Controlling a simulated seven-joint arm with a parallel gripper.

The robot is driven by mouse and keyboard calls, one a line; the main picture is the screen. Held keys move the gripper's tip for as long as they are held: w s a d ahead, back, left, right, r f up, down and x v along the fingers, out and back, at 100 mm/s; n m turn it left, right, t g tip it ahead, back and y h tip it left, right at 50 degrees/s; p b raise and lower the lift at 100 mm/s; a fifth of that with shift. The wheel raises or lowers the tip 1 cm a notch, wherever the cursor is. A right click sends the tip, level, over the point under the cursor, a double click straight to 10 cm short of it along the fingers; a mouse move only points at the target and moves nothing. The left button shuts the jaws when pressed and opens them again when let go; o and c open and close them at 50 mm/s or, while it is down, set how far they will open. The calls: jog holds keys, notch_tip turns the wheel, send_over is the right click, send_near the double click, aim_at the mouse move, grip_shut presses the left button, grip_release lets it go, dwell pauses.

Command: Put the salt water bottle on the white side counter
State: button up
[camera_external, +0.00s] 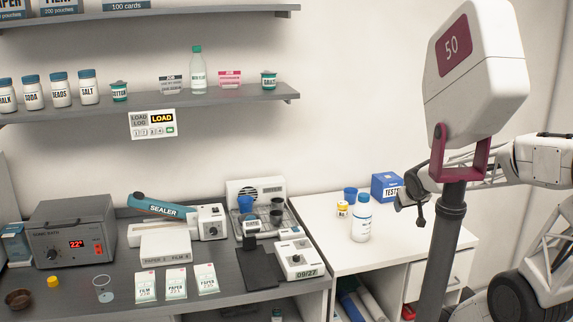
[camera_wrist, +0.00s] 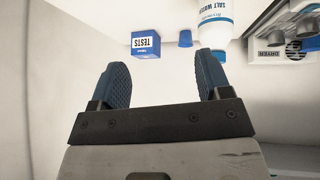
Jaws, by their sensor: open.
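The salt water bottle (camera_external: 362,218) is white with a blue cap. It stands upright on the white side counter (camera_external: 330,240), near the counter's left part, in the external view. My gripper (camera_external: 408,203) is to the right of the bottle and apart from it, partly hidden behind a post. In the wrist view my gripper (camera_wrist: 163,78) has its two blue fingers wide apart with nothing between them. The bottle (camera_wrist: 213,20) shows there upside down at the top edge, beyond the right finger and cut off by the frame.
A blue TESTS box (camera_external: 387,186), a blue cup (camera_external: 350,193) and a small yellow-and-white jar (camera_external: 342,209) stand near the bottle. A dark post with a white box marked 50 (camera_external: 475,70) rises in front at right. A grey bench (camera_external: 225,275) with devices adjoins at left.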

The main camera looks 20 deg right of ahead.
jog(key=s+a+r+g+y, duration=0.1)
jog(key=s+a+g, duration=0.3)
jog(key=s, duration=0.4)
jog(key=shift+s+g+y, duration=0.4)
jog(key=shift+y, duration=0.2)
